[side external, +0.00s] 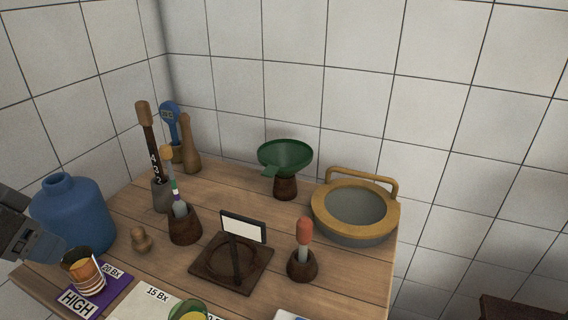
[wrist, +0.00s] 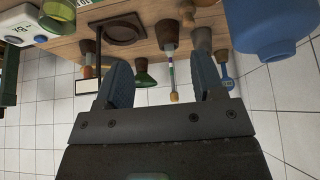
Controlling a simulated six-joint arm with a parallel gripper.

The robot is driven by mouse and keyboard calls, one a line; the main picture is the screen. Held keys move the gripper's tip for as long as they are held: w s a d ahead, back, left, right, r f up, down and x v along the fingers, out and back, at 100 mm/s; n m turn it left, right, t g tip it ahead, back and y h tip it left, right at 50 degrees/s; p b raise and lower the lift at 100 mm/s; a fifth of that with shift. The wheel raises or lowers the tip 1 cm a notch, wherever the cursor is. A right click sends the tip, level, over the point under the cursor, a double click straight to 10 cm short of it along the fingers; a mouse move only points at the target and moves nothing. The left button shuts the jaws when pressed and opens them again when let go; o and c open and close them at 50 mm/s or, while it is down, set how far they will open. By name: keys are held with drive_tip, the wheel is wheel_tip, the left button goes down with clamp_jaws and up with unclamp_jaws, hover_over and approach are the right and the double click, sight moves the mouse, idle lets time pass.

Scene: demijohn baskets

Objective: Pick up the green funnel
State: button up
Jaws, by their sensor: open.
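The green funnel (side external: 285,160) sits upright, wide mouth up, on a dark wooden stand (side external: 285,188) at the back of the table, near the tiled wall. In the wrist view, which shows the scene upside down, the funnel (wrist: 146,79) appears small, just beside the left finger and partly hidden by it. My gripper (wrist: 162,68) is open, with nothing between its two blue-grey fingers. In the side view only part of my gripper (side external: 40,248) shows at the left edge, in front of the blue jug and far from the funnel.
A blue jug (side external: 72,212) stands at the left. Between it and the funnel are tall tools in holders (side external: 185,226), a small wooden stopper (side external: 142,240) and a dark stand with a white sign (side external: 243,226). A wood-rimmed basin (side external: 380,226) is right of the funnel.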

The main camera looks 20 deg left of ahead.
drive_tip(key=w+d+r, duration=0.3)
drive_tip(key=w+r, duration=0.4)
drive_tip(key=w, duration=0.6)
drive_tip(key=g, duration=0.1)
hover_over(267, 174)
drive_tip(key=s, duration=0.6)
wheel_tip(267, 174, down, 5)
drive_tip(key=x, duration=0.8)
drive_tip(key=shift+w, duration=0.25)
drive_tip(key=shift+w+x, duration=0.1)
drive_tip(key=shift+x, duration=1.45)
drive_tip(key=shift+w+x, duration=0.15)
drive_tip(key=shift+x, duration=1.35)
drive_tip(key=shift+r, duration=0.1)
drive_tip(key=c, duration=1)
